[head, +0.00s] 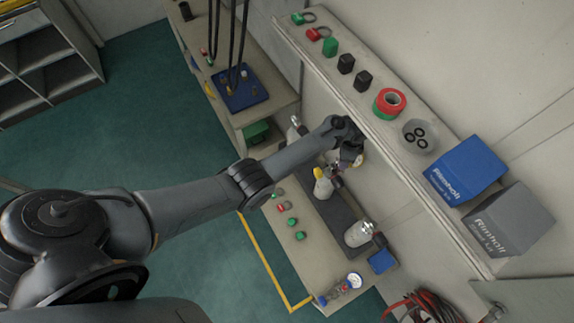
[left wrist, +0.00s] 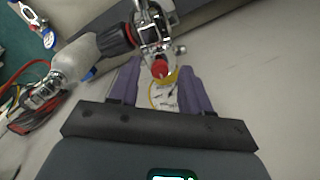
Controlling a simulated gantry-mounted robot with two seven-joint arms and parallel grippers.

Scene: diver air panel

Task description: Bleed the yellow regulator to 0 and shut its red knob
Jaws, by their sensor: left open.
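In the left wrist view a small red knob (left wrist: 160,68) sits on chrome fittings (left wrist: 152,30), in front of a yellow-rimmed part with a pale face (left wrist: 165,92). The purple fingers of my left gripper (left wrist: 160,76) are open, one on each side of the knob and the yellow part. I cannot tell whether they touch. In the head view my left gripper (head: 352,156) is over the bench, close to a pale bottle-like unit with a yellow top (head: 322,184). The gauge reading is too small to make out. My right gripper is not in view.
A clear-bodied unit (head: 358,234) stands nearby on the bench; one also shows in the left wrist view (left wrist: 78,58). The shelf above holds tape rolls (head: 390,102), a cup (head: 419,135) and blue (head: 465,170) and grey (head: 510,220) boxes. Red cables (head: 425,305) lie at lower right.

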